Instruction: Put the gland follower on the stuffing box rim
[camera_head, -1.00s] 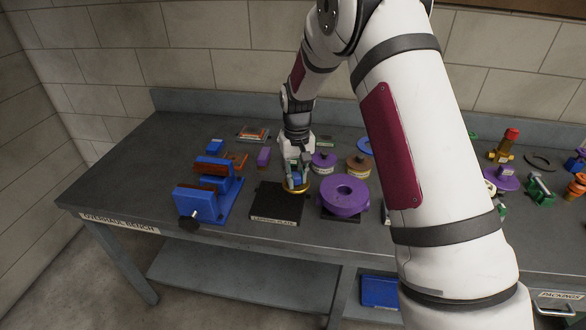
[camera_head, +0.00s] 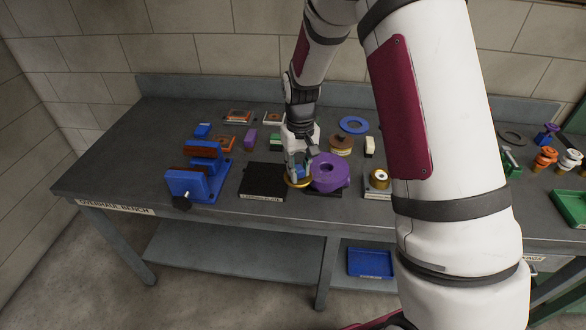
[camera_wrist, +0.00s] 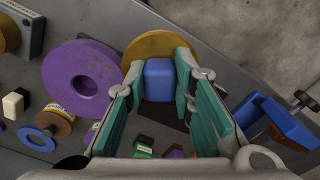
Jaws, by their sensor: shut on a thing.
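My gripper (camera_wrist: 159,82) is shut on a blue block (camera_wrist: 158,78) that stands on a round brass-coloured disc (camera_wrist: 158,45); together they look like the gland follower. The disc also shows under my gripper in the head view (camera_head: 298,182). A thick purple ring (camera_head: 328,173) with a central hole, likely the stuffing box, sits on a dark base just right of the disc. In the wrist view the purple ring (camera_wrist: 80,62) is to the left of the disc, their edges close or overlapping. I cannot tell whether they touch. The disc's underside is hidden.
A black plate (camera_head: 262,181) lies left of my gripper. A blue vise (camera_head: 197,176) stands further left. A brass cylinder on a plate (camera_head: 379,179) is right of the purple ring. Several small parts and a blue ring (camera_head: 354,125) lie behind.

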